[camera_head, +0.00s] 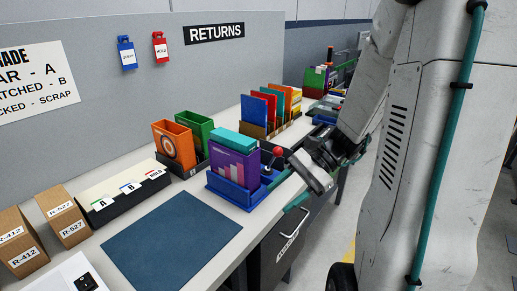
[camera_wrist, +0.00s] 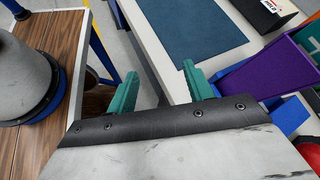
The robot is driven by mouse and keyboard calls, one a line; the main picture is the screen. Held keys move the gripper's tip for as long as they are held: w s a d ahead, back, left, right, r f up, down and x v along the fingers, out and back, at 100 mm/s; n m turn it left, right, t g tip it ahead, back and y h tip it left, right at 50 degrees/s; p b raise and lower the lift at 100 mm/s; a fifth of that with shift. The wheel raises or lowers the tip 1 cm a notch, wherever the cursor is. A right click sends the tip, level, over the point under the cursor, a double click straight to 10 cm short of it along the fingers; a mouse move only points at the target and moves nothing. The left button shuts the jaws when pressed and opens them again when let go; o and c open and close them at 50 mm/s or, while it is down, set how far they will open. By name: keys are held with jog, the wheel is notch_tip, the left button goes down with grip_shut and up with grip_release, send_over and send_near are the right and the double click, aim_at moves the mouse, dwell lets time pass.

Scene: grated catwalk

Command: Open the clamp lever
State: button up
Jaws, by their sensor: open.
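A lever with a red ball knob (camera_head: 278,151) stands at the bench's front edge, just right of the purple box. I take it for the clamp lever; its lower part is crowded by dark and blue parts and is hard to make out. In the wrist view a red rounded piece (camera_wrist: 310,150), probably the same knob, is cut by the lower right edge. My gripper (camera_head: 285,190) is below and in front of the knob, at the bench edge. In the wrist view its two teal fingers (camera_wrist: 160,88) stand wide apart with nothing between them, to the left of the red piece.
A purple box (camera_head: 232,168) sits in a blue tray (camera_head: 233,197) close to the gripper. A dark blue mat (camera_head: 172,243) lies flat and empty on the bench. Orange and green boxes (camera_head: 174,145) stand behind. A drawer (camera_head: 290,240) is below the bench edge.

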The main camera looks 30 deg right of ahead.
aim_at(272, 160)
jog(key=w+d+m+t+h, duration=0.1)
jog(key=w+d+m+t, duration=1)
jog(key=d+m+t, duration=0.25)
jog(key=shift+m+g, duration=0.25)
jog(key=shift+m, duration=0.1)
jog(key=x, duration=0.8)
jog(key=shift+f, duration=0.15)
jog(key=c, duration=1)
